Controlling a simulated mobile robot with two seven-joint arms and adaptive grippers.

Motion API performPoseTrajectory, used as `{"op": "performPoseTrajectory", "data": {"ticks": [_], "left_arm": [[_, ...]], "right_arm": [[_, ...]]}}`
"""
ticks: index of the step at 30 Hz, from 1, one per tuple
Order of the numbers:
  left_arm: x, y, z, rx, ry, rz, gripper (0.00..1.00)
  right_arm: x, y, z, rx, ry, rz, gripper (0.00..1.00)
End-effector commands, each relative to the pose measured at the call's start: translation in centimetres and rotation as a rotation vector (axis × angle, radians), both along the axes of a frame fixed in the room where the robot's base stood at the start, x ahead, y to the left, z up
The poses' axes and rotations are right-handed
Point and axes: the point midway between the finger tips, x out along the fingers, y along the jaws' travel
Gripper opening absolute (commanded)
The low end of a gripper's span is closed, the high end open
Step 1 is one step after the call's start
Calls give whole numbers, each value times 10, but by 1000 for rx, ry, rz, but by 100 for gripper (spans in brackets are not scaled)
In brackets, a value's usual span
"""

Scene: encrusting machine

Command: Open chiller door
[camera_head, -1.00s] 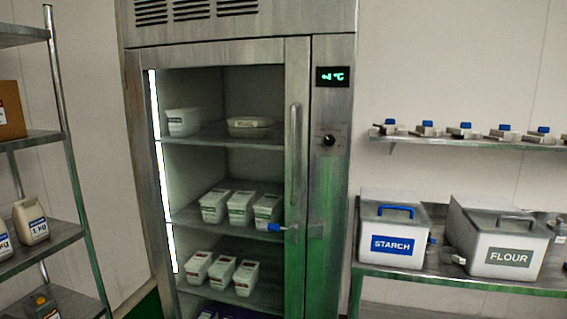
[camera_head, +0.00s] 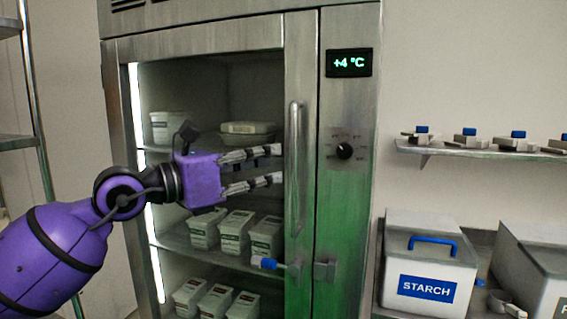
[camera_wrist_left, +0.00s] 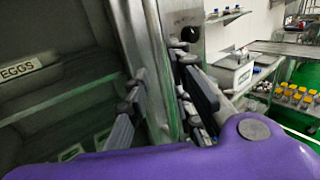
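The chiller door (camera_head: 302,60) is a glass door with a steel frame, and it looks shut. Its upright bar handle (camera_head: 295,165) is on the right side of the frame. A blue-tipped latch lever (camera_head: 268,263) sits low on the same frame. My left gripper (camera_head: 277,165) is open, fingers pointing right, just left of the handle in the head view. In the left wrist view the open fingers (camera_wrist_left: 165,95) stand either side of the door's steel edge; I cannot tell whether they touch the handle. My right gripper is not in view.
Behind the glass, white tubs (camera_head: 237,230) stand on shelves. A starch bin (camera_head: 430,255) and a flour bin (camera_head: 535,255) stand on a steel table to the right. A wall shelf (camera_head: 480,148) holds several small blue-topped items. A steel rack (camera_head: 38,120) stands at the left.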

Motion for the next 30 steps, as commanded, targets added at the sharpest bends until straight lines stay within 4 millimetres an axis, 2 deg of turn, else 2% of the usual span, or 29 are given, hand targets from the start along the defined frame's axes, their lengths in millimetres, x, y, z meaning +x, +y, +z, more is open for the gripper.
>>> {"op": "performPoseTrajectory", "data": {"ticks": [5, 11, 19, 29, 30], "left_arm": [[8, -4, -10, 55, 6, 17, 22], [26, -29, -7, 49, 5, 14, 22], [48, -55, -9, 50, 6, 15, 22], [51, -60, -11, 51, 7, 15, 22], [51, -60, -11, 51, 7, 15, 19]], "right_arm": [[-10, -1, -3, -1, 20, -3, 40], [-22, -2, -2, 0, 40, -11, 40], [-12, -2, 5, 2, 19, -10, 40], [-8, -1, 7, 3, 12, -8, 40], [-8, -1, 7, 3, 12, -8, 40]]}}
